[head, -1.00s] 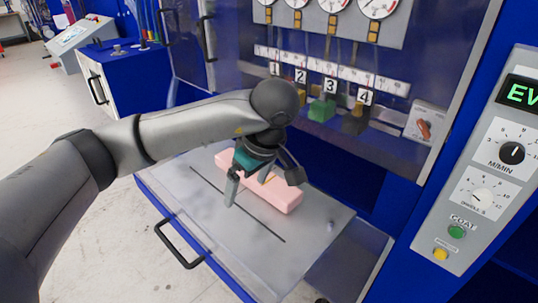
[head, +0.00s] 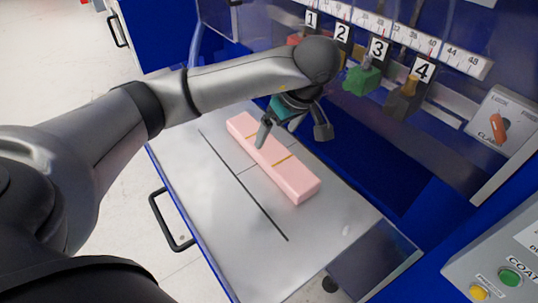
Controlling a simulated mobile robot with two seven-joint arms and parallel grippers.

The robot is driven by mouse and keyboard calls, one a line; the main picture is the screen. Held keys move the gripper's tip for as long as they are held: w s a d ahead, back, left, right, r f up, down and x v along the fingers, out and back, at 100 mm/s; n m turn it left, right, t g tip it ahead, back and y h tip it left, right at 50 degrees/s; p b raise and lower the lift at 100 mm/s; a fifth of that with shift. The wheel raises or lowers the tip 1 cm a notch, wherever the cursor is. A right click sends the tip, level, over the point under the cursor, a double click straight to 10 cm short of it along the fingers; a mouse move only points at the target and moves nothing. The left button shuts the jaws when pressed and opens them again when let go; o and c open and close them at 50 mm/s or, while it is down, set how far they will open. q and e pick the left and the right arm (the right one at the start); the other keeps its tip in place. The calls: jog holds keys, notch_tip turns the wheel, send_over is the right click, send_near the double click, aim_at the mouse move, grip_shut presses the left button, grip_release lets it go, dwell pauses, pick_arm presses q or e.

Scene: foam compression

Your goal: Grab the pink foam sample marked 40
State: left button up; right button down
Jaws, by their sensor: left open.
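A long pink foam block (head: 295,178) lies on the grey metal drawer top, running from upper left to lower right. Thin yellowish lines cross its upper face. No number 40 can be read on it. My left gripper (head: 280,131) is open and empty, over the far part of the block. One fingertip overlaps the block in the picture; I cannot tell whether it touches. My right gripper is not in view.
The metal plate (head: 215,205) has a dark slot along it and a black handle (head: 167,220) in front. Behind stands a blue machine with a row of clamps numbered 1 to 4, including a green one (head: 361,80). A panel with green and yellow buttons is at lower right.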

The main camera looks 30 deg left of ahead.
aim_at(269, 147)
pick_arm(q)
jog(key=x, duration=0.3)
jog(key=shift+w+a+f, duration=0.1)
jog(key=shift+a+f, duration=0.1)
jog(key=shift+f, duration=0.1)
jog(key=x, duration=0.5)
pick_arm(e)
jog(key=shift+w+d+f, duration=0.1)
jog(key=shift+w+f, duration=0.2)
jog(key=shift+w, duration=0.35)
pick_arm(q)
jog(key=shift+c, duration=0.2)
